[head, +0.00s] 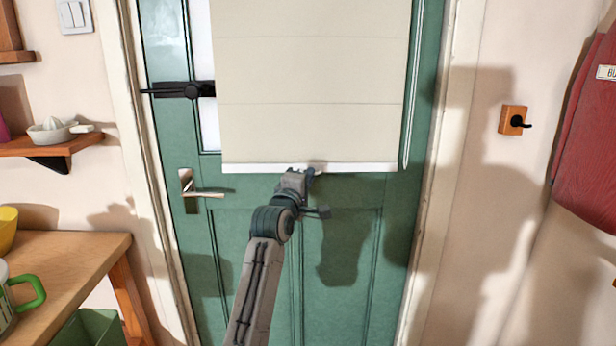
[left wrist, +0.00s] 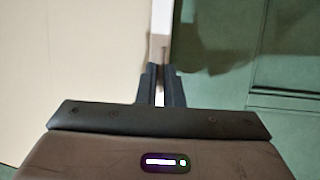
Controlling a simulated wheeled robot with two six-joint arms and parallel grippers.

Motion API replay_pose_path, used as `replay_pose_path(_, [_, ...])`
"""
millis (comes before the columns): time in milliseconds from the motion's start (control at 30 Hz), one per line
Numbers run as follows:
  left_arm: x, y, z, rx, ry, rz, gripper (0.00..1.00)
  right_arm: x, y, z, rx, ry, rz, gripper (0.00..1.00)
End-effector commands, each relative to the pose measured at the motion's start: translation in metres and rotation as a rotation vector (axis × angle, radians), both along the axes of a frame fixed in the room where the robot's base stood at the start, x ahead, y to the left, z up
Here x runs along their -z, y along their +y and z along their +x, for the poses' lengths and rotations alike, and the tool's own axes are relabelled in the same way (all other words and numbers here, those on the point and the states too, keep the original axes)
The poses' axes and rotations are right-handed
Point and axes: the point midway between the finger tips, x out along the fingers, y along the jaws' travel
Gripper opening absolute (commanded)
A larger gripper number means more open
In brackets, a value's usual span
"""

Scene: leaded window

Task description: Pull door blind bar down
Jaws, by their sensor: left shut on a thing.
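A cream fabric blind (head: 310,90) hangs over the upper part of the green door (head: 270,290). Its white bottom bar (head: 245,168) runs level across the lower edge of the blind, a little above the height of the door handle. My left gripper (head: 304,174) is at the middle of the bar, shut on it. In the left wrist view the two dark fingers (left wrist: 160,84) close around the white bar (left wrist: 159,40), with the blind (left wrist: 70,60) to the left and the green door (left wrist: 290,60) to the right. My right gripper is not in view.
A metal door handle (head: 205,194) is left below the bar, and a black latch (head: 185,90) sits beside the blind. A wooden table (head: 70,260) with a mug stands at left. A wall hook (head: 514,120) and red cloth (head: 590,140) are at right. The door below the blind is clear.

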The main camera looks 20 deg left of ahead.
Motion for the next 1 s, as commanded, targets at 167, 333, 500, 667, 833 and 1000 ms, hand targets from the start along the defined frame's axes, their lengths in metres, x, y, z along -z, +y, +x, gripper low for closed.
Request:
replay_pose_path(167, [0.009, 0.0, 0.001, 0.001, 0.017, 0.0, 0.11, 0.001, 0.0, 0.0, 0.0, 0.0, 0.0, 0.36])
replay_pose_path(333, [0.008, 0.0, 0.001, 0.001, 0.014, 0.0, 0.29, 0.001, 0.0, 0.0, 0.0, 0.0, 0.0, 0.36])
replay_pose_path(500, [0.006, 0.0, 0.0, 0.0, 0.011, 0.0, 0.29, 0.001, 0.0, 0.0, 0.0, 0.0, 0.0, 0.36])
replay_pose_path(667, [0.007, 0.001, -0.008, 0.001, 0.009, 0.0, 0.29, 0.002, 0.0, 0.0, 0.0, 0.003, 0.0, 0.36])
replay_pose_path(833, [0.011, 0.004, -0.036, 0.001, 0.01, 0.0, 0.29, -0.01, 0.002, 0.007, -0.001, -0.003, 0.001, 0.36])
replay_pose_path(1000, [0.016, 0.009, -0.07, 0.0, 0.01, 0.0, 0.29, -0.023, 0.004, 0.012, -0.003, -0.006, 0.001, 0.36])
